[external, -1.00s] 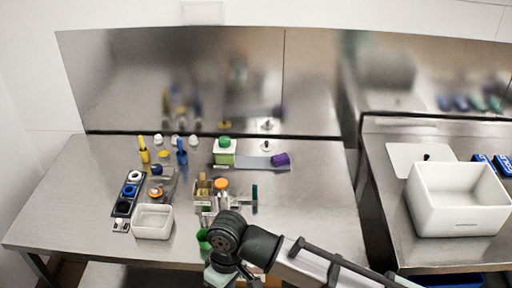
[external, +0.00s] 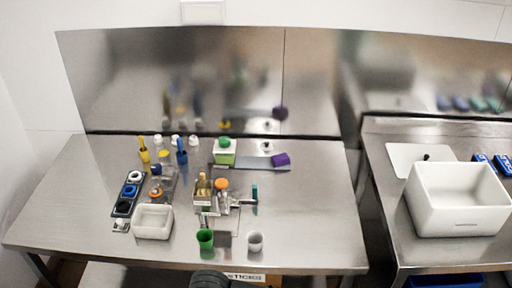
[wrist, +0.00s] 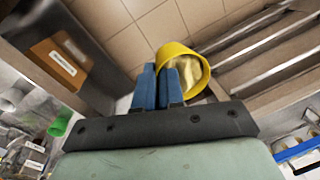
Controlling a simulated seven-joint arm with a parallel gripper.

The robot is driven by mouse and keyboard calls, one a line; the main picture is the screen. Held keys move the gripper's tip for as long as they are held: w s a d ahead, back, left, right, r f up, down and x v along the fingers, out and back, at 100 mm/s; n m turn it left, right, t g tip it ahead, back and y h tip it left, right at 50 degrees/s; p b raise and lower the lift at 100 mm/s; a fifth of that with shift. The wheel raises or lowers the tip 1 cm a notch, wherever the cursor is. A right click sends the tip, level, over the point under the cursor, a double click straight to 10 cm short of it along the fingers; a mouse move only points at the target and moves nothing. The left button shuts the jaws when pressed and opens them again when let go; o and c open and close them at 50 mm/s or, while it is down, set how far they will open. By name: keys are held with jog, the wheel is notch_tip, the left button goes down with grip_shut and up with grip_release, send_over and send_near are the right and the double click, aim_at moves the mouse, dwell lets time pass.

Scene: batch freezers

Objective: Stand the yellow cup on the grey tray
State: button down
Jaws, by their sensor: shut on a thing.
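In the wrist view my gripper (wrist: 160,88), with blue fingers, is shut on the yellow cup (wrist: 206,60) at its rim. The cup is tilted with its open mouth partly toward the camera; its lower part is hidden. Floor tiles show behind it. In the external view neither the cup nor my fingers show; only a dark part of my arm is at the bottom edge. A flat grey tray (external: 248,164) lies at the back of the left table.
A green-and-white box (external: 225,157) stands by the tray's left end. A green cup (external: 205,239) and a pale grey cup (external: 255,242) stand near the front edge. Bottles in a rack (external: 203,203) and a white bin (external: 153,221) stand mid-table. The right part of the table is clear.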

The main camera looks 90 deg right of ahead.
jog(key=s+d+f+m, duration=0.2)
jog(key=s+d+m, duration=0.25)
jog(key=d, duration=1.95)
jog(key=s+d+f+m+t+h, duration=0.1)
jog(key=s+d+f+m, duration=0.3)
jog(key=d, duration=1.9)
jog(key=s+d+m, duration=0.2)
jog(key=s+d, duration=0.3)
jog(key=d, duration=1.9)
jog(key=w+d+f, duration=0.1)
jog(key=w+d, duration=0.1)
jog(key=d, duration=0.5)
jog(key=w+d+f, duration=0.1)
jog(key=w+d, duration=0.2)
jog(key=d, duration=0.4)
jog(key=shift+f, duration=4.35)
jog(key=shift+f, duration=0.1)
jog(key=c, duration=1.6)
grip_release()
jog(key=shift+c, duration=0.2)
jog(key=shift+o, duration=0.6)
